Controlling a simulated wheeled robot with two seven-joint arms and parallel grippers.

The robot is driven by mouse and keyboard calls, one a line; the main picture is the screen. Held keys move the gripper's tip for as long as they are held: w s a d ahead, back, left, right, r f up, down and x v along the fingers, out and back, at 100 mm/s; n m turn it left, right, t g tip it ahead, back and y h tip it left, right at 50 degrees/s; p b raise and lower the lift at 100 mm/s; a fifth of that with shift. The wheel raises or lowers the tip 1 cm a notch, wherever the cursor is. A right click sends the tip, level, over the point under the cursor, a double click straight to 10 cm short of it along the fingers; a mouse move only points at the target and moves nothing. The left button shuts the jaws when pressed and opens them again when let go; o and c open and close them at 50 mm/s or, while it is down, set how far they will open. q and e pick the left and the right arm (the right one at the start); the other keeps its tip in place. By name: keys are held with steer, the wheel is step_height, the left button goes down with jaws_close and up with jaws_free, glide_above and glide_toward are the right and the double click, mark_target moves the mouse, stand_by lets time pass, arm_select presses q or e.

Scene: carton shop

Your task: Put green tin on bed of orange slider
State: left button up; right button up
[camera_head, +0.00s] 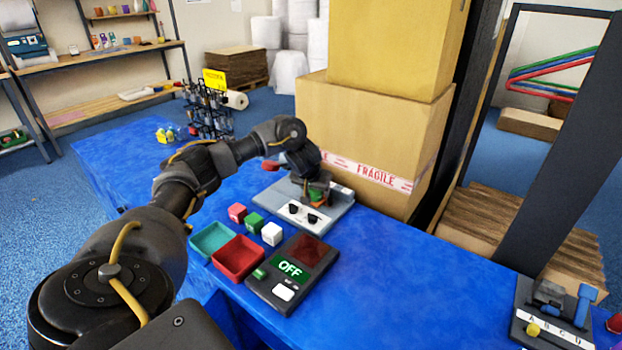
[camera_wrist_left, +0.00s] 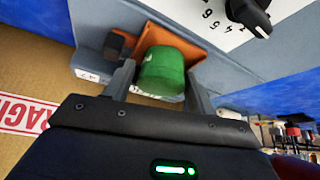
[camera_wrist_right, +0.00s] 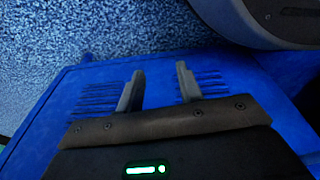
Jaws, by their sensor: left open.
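The green tin (camera_head: 316,197) is at the grey panel device near the cartons, partly hidden by my left gripper in the head view. In the left wrist view the green tin (camera_wrist_left: 162,74) rests against the orange slider bed (camera_wrist_left: 193,50), which shows behind and beside it. The tin appears to sit on that bed, but its contact underneath is hidden. My left gripper (camera_wrist_left: 158,84) is open, with one finger on each side of the tin. My right gripper (camera_wrist_right: 158,82) is open and empty, above the blue table's edge, and out of the head view.
The grey device (camera_head: 338,212) has a white dial plate with black knobs. Nearby are a red tray (camera_head: 239,258), a teal tray (camera_head: 211,238), small cubes and an OFF panel (camera_head: 291,267). Tall cartons (camera_head: 365,125) stand close behind the gripper.

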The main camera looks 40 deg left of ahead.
arm_select(q)
steer(key=p+v, duration=0.2)
steer(key=v, duration=0.4)
steer(key=shift+a+r, duration=0.1)
steer(key=p+v, duration=0.4)
steer(key=v, duration=0.2)
steer(key=shift+p, duration=0.4)
arm_select(e)
steer(key=s+d+f, duration=0.3)
steer(key=s, duration=0.4)
steer(key=s+d+f+g, duration=0.1)
steer(key=s+d+f, duration=0.2)
steer(key=s, duration=0.4)
steer(key=shift+s+f+h, duration=0.25)
steer(key=shift+h, duration=0.05)
arm_select(q)
steer(key=shift+r, duration=0.1)
arm_select(e)
steer(key=shift+d, duration=0.1)
